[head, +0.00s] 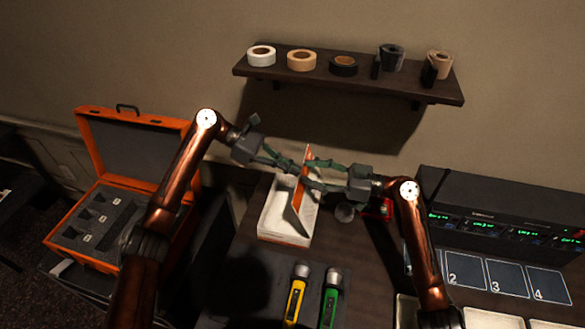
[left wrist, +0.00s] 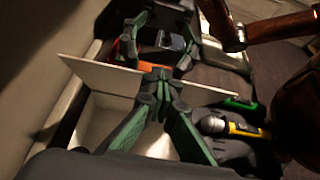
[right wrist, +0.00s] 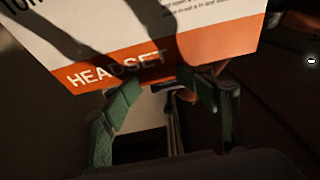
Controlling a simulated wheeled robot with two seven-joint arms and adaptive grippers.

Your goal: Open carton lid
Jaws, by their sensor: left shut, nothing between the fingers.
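The white carton (head: 272,222) with orange trim stands on the desk. Its lid (head: 304,205) is raised and steeply tilted, with its white inner face showing in the left wrist view (left wrist: 100,73). The lid's printed outer face, reading HEADSET, fills the top of the right wrist view (right wrist: 150,55). My left gripper (head: 287,168) is shut and empty on the left side of the lid, close to its inner face; I cannot tell if it touches. My right gripper (head: 312,173) is open on the right, outer side of the lid, with its fingers apart and nothing between them.
A yellow flashlight-like tool (head: 296,296) and a green one (head: 331,297) lie in front of the carton. An open orange case (head: 80,255) is at left. A rack device (head: 490,215) and numbered pads (head: 507,278) are at right. A shelf (head: 350,83) with tape rolls hangs above.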

